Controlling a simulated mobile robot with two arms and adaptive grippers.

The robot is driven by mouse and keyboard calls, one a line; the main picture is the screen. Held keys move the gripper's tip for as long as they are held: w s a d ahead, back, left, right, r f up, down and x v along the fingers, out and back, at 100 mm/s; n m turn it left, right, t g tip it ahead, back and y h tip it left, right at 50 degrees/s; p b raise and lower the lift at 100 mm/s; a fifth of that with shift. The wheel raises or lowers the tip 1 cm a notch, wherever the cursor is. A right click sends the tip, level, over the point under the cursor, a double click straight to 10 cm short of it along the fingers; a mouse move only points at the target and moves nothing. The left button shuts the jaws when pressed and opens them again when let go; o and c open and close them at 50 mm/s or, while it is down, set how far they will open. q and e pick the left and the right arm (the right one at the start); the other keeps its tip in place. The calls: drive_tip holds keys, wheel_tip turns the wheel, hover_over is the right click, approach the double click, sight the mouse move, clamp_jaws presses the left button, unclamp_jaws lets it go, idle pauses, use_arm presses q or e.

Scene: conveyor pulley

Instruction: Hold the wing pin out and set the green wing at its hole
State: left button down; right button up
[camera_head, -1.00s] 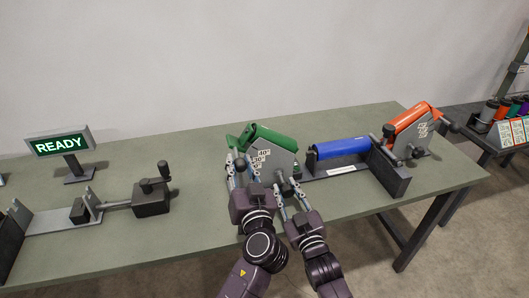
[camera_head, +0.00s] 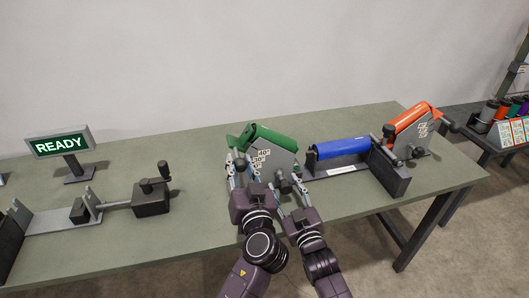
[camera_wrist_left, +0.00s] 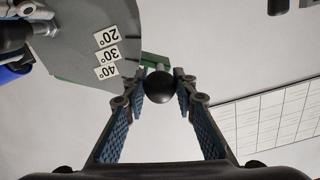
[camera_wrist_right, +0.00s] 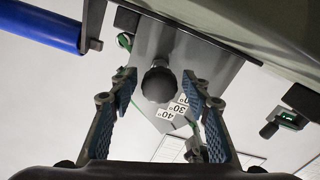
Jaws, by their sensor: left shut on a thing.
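The green wing (camera_head: 272,137) is at the back of a grey angle plate (camera_head: 284,160) marked 20°, 30° and 40°; its edge also shows in the left wrist view (camera_wrist_left: 155,60). My left gripper (camera_head: 240,167) is shut on the wing's black ball knob (camera_wrist_left: 159,87), beside the plate's marked edge. The dark wing pin knob (camera_wrist_right: 159,82) stands out from the plate face. My right gripper (camera_wrist_right: 159,85) is open around this knob, with gaps on both sides in the right wrist view. The pin's hole is hidden, and I cannot tell how far out the pin is.
A blue roller (camera_head: 342,148) on a dark frame lies right of the green wing, with an orange wing (camera_head: 411,117) beyond it. A READY sign (camera_head: 59,144) and a crank fixture (camera_head: 152,197) stand at the left. The table (camera_head: 205,165) is clear between.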

use_arm(q)
drive_tip(key=shift+r, duration=0.1)
use_arm(e)
drive_tip(key=shift+v, duration=3.55)
drive_tip(key=shift+w+r, duration=0.1)
use_arm(q)
drive_tip(key=c, duration=1.5)
unclamp_jaws()
drive_tip(key=shift+c, duration=0.2)
drive_tip(key=shift+s+d, duration=0.1)
drive_tip(key=shift+v, duration=3.4)
